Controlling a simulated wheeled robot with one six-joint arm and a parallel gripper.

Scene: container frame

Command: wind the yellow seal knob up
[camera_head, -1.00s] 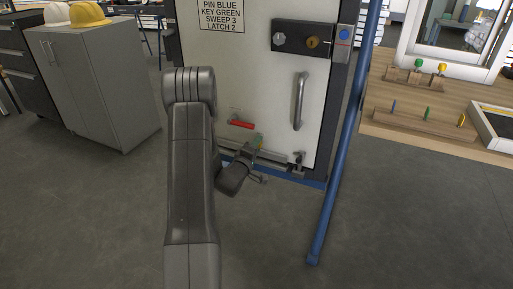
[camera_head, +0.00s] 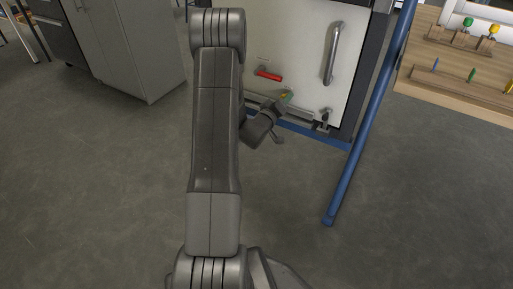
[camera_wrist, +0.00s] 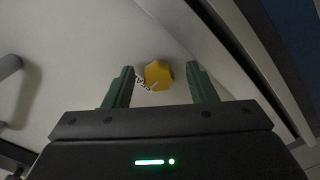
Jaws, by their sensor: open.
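A gap shows between the knob and each finger. How far the fingertips reach along the knob cannot be told. In the head view my gripper (camera_head: 287,97) is low on the white door (camera_head: 298,60), close to its bottom edge, and largely hides the knob.
A red handle (camera_head: 268,75) is on the door above left of my gripper. A grey pull handle (camera_head: 332,53) and a small latch (camera_head: 323,117) are to the right. A blue slanted post (camera_head: 368,130) stands right of the door. Open floor lies in front.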

